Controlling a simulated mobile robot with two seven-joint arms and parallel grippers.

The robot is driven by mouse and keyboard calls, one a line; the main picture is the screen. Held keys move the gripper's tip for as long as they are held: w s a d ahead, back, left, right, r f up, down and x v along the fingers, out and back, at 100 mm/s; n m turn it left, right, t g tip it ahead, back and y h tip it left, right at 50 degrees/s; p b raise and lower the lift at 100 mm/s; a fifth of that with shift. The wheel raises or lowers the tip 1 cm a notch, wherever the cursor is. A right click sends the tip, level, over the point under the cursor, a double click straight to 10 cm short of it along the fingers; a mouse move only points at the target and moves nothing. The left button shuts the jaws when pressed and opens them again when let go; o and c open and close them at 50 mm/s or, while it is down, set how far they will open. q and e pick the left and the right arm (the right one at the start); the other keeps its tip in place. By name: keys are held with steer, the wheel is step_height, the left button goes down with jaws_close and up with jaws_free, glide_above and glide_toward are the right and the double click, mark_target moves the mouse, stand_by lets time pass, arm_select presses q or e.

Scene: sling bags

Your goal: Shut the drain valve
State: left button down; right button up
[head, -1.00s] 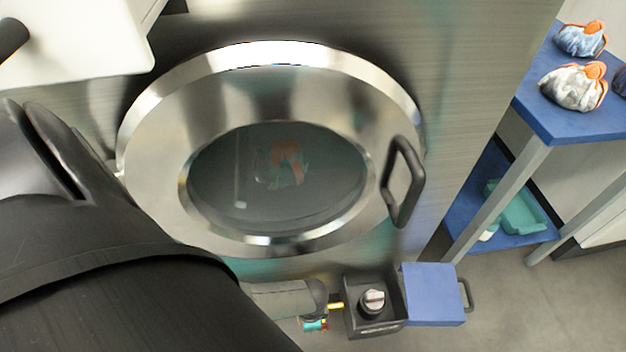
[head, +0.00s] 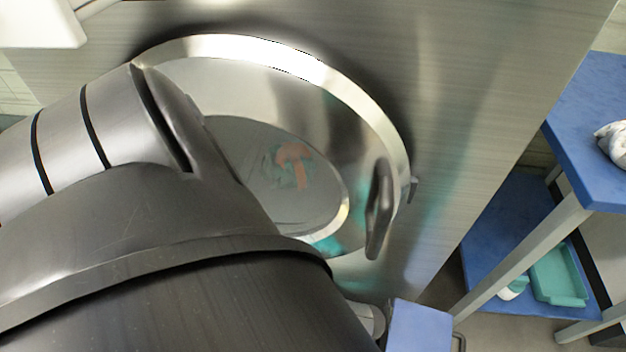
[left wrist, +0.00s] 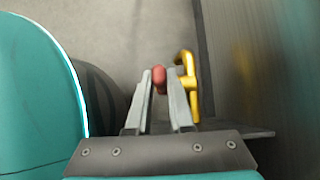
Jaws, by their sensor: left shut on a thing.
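The left wrist view shows a yellow bent lever (left wrist: 193,88) with a red grip (left wrist: 159,79), which I take to be the drain valve's handle. My left gripper (left wrist: 160,76) is shut on the red grip, its two grey fingers on either side of it. The yellow part stands just right of the right finger, close to the metal wall. In the head view my left arm covers the valve and this gripper. My right gripper is in neither view.
The round steel door (head: 350,95) with its dark handle (head: 379,210) is closed; orange and grey cloth shows behind its glass. A blue lid (head: 420,328) is low at the front. A blue table (head: 590,130) stands right, with a teal tray (head: 558,275) on its lower shelf.

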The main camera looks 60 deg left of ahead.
arm_select(q)
steer(key=shift+w, duration=0.1)
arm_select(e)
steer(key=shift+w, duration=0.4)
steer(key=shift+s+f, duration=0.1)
arm_select(q)
steer(key=c, duration=0.8)
jaws_free()
steer(key=p+v, duration=0.7)
steer(key=v, duration=0.8)
steer(key=shift+d, duration=0.25)
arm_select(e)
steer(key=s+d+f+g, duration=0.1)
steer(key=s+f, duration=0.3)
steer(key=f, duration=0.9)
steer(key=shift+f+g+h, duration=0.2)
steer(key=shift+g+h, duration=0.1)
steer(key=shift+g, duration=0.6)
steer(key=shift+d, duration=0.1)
